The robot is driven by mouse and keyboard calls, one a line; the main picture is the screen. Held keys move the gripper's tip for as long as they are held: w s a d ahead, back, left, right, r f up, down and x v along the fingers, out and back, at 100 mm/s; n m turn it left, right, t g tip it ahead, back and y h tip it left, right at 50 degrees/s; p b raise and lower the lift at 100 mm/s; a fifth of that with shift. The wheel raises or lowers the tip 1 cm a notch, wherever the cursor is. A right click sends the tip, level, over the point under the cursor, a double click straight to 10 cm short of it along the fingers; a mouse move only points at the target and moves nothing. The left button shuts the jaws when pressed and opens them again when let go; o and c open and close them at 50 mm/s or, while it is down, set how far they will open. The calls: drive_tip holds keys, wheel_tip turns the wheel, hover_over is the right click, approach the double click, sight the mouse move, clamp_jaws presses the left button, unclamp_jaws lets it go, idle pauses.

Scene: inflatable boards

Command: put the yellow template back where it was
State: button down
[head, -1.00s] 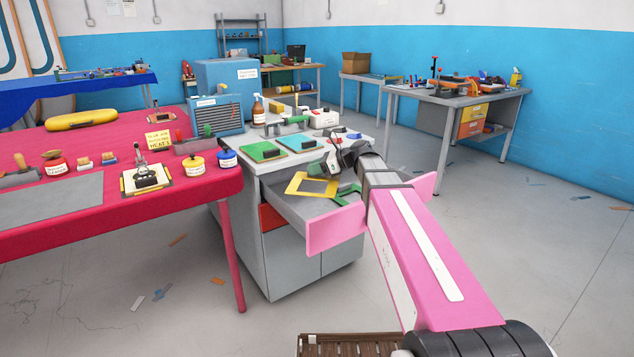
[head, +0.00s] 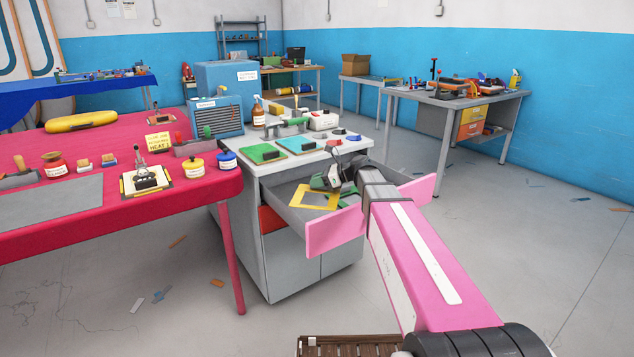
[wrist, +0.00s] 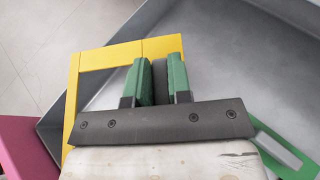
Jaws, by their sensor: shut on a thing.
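The yellow template (head: 297,197), a flat square frame with an open middle, is at the open drawer (head: 335,233) of the grey cabinet.
A green template (wrist: 285,150) lies in the drawer to the right, partly hidden. The drawer has a pink front and grey walls. Above it, the cabinet top holds a green board (head: 262,153), a blue board (head: 302,145) and tools. A red table (head: 130,215) stands at left.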

drive_tip(key=shift+f, duration=0.55)
drive_tip(key=c, duration=1.1)
unclamp_jaws()
drive_tip(key=shift+o, duration=0.2)
